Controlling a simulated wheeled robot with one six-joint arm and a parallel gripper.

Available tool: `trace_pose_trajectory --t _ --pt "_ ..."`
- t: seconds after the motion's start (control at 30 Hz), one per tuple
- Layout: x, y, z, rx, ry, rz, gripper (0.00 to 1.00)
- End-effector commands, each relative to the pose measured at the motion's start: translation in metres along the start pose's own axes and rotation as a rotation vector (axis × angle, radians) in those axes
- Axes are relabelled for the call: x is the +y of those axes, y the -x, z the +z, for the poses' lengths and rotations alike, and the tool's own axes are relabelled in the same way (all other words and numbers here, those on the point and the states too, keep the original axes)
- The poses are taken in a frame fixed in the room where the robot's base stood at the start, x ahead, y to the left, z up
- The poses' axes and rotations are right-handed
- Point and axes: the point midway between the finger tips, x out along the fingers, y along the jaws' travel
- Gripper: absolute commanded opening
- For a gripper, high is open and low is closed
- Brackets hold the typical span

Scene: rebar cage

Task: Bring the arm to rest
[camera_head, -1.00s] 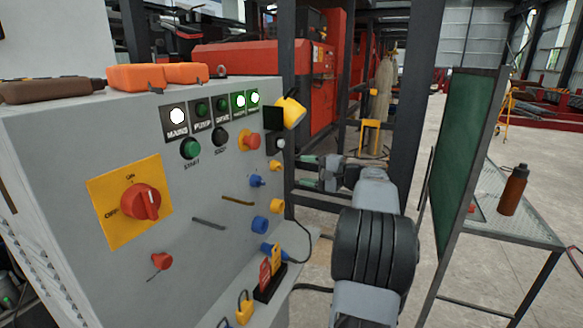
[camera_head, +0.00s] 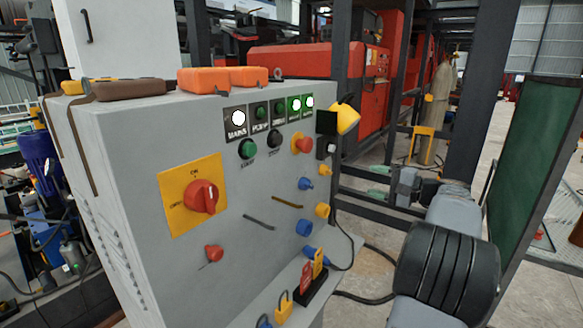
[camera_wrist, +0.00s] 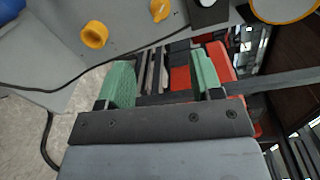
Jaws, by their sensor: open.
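My gripper shows in the wrist view (camera_wrist: 158,85) with its two green finger pads apart and nothing between them. In the head view my gripper (camera_head: 378,182) is small, to the right of the control cabinet's panel and in front of a dark frame. My grey arm with a black ribbed joint reaches up from the lower right of the head view. The grey control cabinet (camera_head: 130,200) stands left of the arm, with a gap between them at the panel's lower right.
The panel carries a red rotary switch (camera_head: 201,197), lit indicators and a yellow-ringed red button (camera_head: 303,144). Padlocks and tags (camera_head: 312,275) sit on its lower ledge. A green board (camera_head: 535,175) stands close on the right. Dark steel posts (camera_head: 483,90) rise behind the arm.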

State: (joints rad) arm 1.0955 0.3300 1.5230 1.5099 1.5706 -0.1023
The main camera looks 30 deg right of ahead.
Motion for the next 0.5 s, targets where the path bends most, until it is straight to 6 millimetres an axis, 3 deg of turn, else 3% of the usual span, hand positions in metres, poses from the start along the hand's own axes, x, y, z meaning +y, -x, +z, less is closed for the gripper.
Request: trace_pose_trajectory --t 0.17,0.23,0.37,0.47,0.5 --pt "0.001 0.000 -0.003 0.014 -0.006 0.005 0.60" --pt "0.012 0.000 -0.008 0.045 -0.020 0.054 0.60" --pt "0.067 0.004 -0.013 0.109 -0.091 0.231 0.60" --pt "0.102 -0.002 0.015 0.127 -0.103 0.471 0.60" --pt "0.110 -0.009 0.035 0.113 -0.081 0.581 0.60"
